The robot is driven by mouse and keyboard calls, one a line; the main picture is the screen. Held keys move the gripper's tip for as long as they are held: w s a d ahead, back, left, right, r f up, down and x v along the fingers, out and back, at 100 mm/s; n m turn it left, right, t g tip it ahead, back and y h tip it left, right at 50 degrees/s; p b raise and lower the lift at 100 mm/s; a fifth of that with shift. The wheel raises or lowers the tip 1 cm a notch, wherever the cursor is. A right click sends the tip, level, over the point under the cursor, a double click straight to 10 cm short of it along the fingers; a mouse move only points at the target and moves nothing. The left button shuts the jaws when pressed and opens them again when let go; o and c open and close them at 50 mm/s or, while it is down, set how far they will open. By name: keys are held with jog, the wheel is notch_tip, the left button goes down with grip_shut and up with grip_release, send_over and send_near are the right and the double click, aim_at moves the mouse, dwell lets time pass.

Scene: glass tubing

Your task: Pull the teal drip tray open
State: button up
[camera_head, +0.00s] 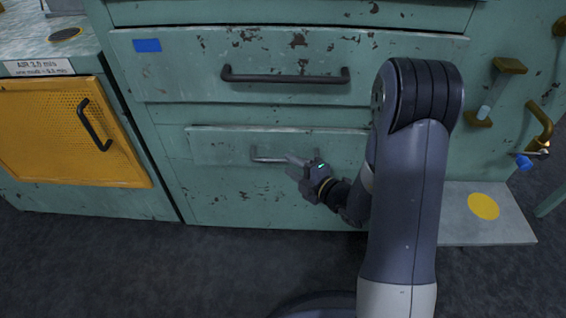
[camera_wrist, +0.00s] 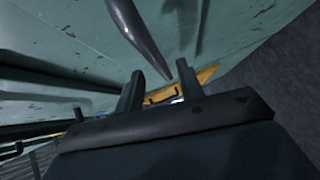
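The teal drip tray (camera_head: 222,147) is the low, wide drawer front beneath the large upper drawer in the head view. Its grey bar handle (camera_head: 268,158) is partly covered by my gripper (camera_head: 296,165). My gripper is at the handle's right part, reaching in from the lower right. In the wrist view, my gripper (camera_wrist: 160,80) has its two fingers apart. A dark rounded bar, seemingly the handle (camera_wrist: 145,38), runs down from the top edge and ends in the picture between the fingertips. Whether either finger touches it cannot be told.
The upper drawer (camera_head: 190,72) has a long dark handle (camera_head: 285,77) above my gripper. A yellow perforated door (camera_head: 45,130) stands left. Brass fittings (camera_head: 508,68) and a grey plate with a yellow disc (camera_head: 483,207) are right. Dark floor (camera_head: 200,270) lies open in front.

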aim_at(286, 162)
jog(key=shift+b+x, duration=0.35)
jog(key=shift+x, duration=1.7)
jog(key=shift+c, duration=0.3)
grip_shut()
